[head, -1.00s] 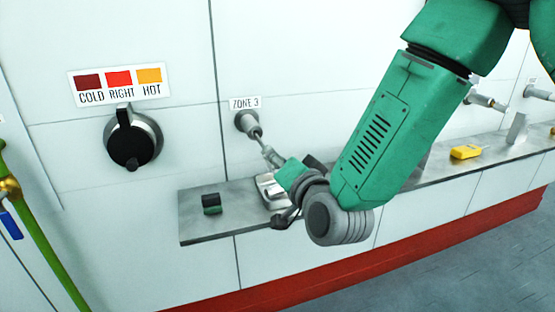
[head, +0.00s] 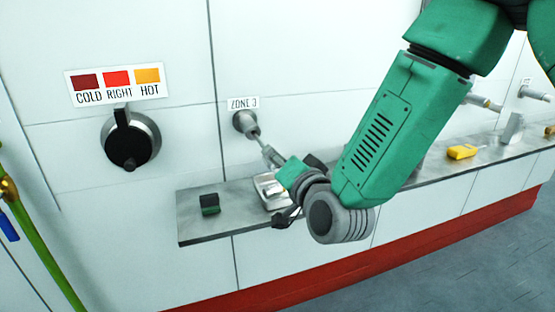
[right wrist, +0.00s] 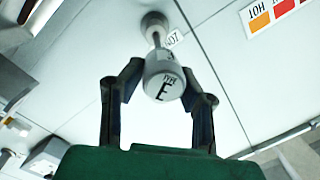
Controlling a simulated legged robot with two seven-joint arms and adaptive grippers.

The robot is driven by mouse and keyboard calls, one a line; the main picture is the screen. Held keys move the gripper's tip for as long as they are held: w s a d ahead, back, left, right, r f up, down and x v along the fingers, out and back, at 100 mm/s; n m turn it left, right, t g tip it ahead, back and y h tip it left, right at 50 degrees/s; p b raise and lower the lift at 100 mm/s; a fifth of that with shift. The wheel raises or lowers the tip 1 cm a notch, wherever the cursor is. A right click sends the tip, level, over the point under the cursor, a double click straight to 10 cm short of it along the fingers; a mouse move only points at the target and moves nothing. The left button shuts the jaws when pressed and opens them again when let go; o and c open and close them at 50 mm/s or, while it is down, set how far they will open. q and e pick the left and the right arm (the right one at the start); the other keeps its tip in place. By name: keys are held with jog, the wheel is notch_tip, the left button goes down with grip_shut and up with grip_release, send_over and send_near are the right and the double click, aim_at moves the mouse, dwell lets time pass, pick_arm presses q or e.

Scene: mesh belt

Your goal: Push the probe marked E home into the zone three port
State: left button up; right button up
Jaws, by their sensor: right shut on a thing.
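The zone three port (head: 244,122) is a grey round fitting on the white wall under the ZONE 3 label (head: 243,104). It also shows at the top of the right wrist view (right wrist: 153,24). The probe marked E (right wrist: 163,84) has a pale round end with the letter E facing the wrist camera. Its thin shaft points at the port, with some shaft showing outside; how deep the tip sits is hard to tell. My right gripper (right wrist: 162,74) is shut on the probe's body, one finger on each side. In the head view the probe (head: 268,153) slants from the port down to my gripper.
A grey metal shelf (head: 192,228) runs below the port. A dial (head: 133,145) under a COLD RIGHT HOT sign (head: 118,83) is left.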

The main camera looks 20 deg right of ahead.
aim_at(257, 135)
jog(key=shift+w+a, duration=0.2)
jog(key=shift+w, duration=0.15)
jog(key=shift+w+d, duration=0.25)
jog(key=shift+w, duration=0.25)
jog(key=shift+w+a, duration=0.1)
jog(key=shift+w, duration=0.55)
jog(key=w, duration=0.8)
jog(key=shift+a, duration=0.15)
dwell(1.9)
jog(key=o, duration=1.1)
jog(key=shift+s, duration=0.15)
